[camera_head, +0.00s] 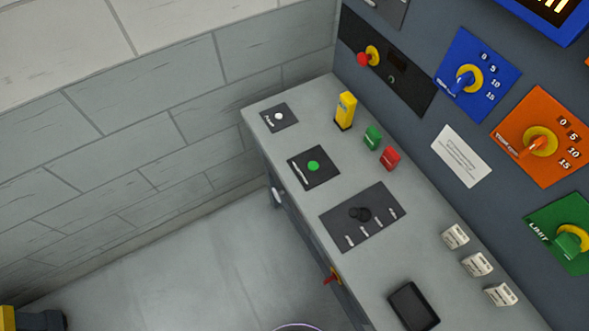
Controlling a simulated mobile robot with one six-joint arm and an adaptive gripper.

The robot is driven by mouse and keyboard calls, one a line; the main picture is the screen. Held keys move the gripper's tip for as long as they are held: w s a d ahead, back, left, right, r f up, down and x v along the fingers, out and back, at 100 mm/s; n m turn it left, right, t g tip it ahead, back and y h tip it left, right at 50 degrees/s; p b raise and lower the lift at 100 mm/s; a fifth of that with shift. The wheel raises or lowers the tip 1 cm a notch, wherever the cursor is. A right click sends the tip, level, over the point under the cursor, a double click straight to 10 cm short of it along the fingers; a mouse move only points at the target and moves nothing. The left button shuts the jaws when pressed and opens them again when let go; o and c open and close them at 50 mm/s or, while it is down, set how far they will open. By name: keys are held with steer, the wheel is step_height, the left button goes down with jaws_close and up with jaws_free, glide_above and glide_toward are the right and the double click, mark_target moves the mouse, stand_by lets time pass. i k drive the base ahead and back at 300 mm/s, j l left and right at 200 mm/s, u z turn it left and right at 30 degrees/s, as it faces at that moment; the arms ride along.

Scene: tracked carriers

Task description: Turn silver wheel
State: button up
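A small silver-white rounded part (277,195) sits on the front side of the grey console, below its left end. It is seen at a steep angle, and I cannot tell if it is the silver wheel. A thin pale curved rim (298,326) shows at the bottom edge; the rest of it is cut off, so I cannot tell what it is. No other wheel is clear in view. My gripper is not seen in this view.
The console (290,225) carries a yellow switch (345,109), green and red buttons, and a black joystick panel (338,222). A red lever (331,277) juts from its front. Blue, orange and green dials line the back panel. The floor (190,275) left of the console is mostly clear.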

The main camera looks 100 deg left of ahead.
mark_target(277, 194)
steer(key=k+j+u, duration=0.2)
steer(key=j+u, duration=0.15)
steer(key=k+j+u, duration=0.15)
steer(key=j+u, duration=0.2)
steer(key=u, duration=1.2)
